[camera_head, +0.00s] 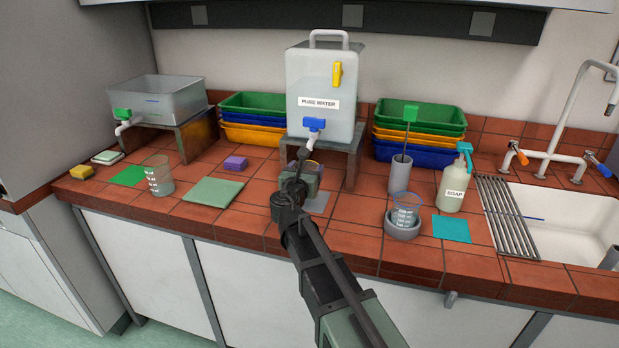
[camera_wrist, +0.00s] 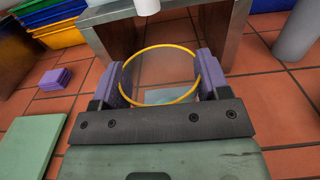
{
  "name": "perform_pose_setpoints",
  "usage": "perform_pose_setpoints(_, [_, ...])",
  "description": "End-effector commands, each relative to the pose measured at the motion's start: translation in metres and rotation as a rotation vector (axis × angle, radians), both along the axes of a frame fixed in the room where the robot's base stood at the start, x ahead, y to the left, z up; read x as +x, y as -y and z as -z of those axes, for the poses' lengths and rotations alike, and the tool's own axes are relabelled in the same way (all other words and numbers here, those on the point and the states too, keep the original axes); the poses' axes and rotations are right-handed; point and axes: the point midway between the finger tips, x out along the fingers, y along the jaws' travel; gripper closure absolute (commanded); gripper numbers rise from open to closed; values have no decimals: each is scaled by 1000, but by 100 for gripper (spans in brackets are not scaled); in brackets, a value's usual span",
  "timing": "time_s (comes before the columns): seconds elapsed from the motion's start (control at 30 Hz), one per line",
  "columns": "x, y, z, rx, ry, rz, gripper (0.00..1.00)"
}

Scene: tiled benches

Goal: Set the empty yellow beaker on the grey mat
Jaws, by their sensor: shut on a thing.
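The yellow-rimmed clear beaker (camera_wrist: 150,72) is between the purple pads of my gripper (camera_wrist: 161,80) in the wrist view, and the pads press on its two sides. It looks empty. In the head view my gripper (camera_head: 299,178) is in front of the water tank's stand and hides most of the beaker. The grey mat (camera_head: 320,203) lies on the tiles just right of my gripper, partly hidden by it. In the wrist view a pale patch, probably this mat, shows through the beaker. I cannot tell the gap between the beaker's base and the mat.
The pure water tank (camera_head: 318,85) stands on a metal stand (camera_head: 352,160) close behind my gripper. A blue-rimmed beaker (camera_head: 405,208) sits in a grey holder to the right. A green pad (camera_head: 213,192) and a purple sponge (camera_head: 235,163) lie to the left.

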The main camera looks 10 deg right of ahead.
Motion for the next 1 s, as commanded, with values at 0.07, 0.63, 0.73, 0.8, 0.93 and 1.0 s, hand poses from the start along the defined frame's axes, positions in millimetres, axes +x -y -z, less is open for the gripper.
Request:
perform_pose_setpoints(0.07, [2, 1, 0, 0, 0, -1, 57])
perform_pose_setpoints(0.63, [23, 13, 35, 0, 0, 0, 57])
perform_pose_setpoints(0.73, [23, 13, 36, 0, 0, 0, 57])
perform_pose_setpoints(0.8, [23, 13, 39, 0, 0, 0, 57])
perform_pose_setpoints(0.93, [23, 13, 38, 0, 0, 0, 19])
perform_pose_setpoints(1.0, [23, 13, 38, 0, 0, 0, 8])
